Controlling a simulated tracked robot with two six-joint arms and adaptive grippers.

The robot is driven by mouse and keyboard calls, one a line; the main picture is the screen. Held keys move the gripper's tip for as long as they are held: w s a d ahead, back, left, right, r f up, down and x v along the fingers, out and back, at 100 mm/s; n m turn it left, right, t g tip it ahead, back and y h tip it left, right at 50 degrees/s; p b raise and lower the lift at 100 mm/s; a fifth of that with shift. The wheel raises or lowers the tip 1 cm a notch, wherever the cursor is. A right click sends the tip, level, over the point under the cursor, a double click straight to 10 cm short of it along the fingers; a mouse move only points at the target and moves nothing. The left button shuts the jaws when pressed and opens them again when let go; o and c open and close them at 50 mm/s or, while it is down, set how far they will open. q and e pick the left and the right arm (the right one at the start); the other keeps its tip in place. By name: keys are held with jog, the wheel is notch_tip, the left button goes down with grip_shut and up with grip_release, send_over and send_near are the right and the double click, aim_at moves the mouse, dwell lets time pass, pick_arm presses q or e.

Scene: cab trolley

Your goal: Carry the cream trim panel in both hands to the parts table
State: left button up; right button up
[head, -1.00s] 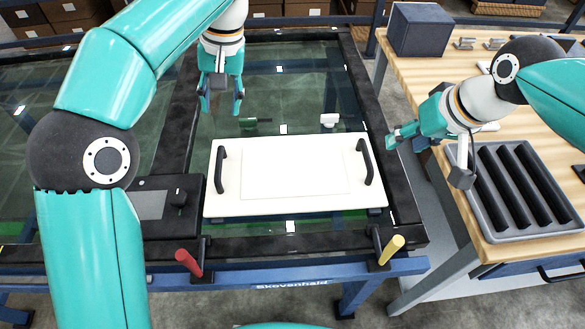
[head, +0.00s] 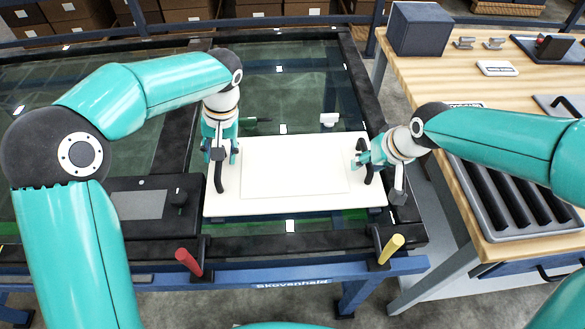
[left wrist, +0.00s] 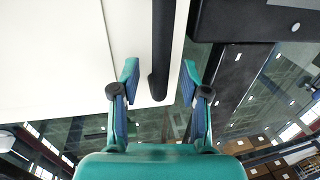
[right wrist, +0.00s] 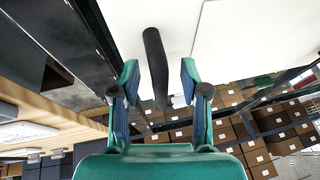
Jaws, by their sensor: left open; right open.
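The cream trim panel (head: 293,178) lies flat on the glass-topped frame, with a black bar handle at each end. My left gripper (head: 219,158) is at the panel's left handle (head: 219,176). In the left wrist view the open fingers (left wrist: 158,82) stand on either side of that handle (left wrist: 161,50). My right gripper (head: 372,165) is at the right handle (head: 368,178), partly hiding it. In the right wrist view the open fingers (right wrist: 160,82) stand either side of the handle (right wrist: 155,60). The parts table (head: 470,80) is at the right, with a wooden top.
A ribbed grey tray (head: 480,205), a dark blue box (head: 418,30) and small parts sit on the parts table. A black control box (head: 150,205) is left of the panel. Red (head: 188,262) and yellow (head: 391,248) handles stand at the frame's front edge.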

pick_arm(q)
jog(key=shift+f, duration=0.2)
pick_arm(e)
jog(key=shift+f, duration=0.15)
pick_arm(q)
grip_shut()
pick_arm(e)
grip_shut()
pick_arm(q)
jog(key=shift+r, duration=0.1)
pick_arm(e)
jog(key=shift+w, duration=0.1)
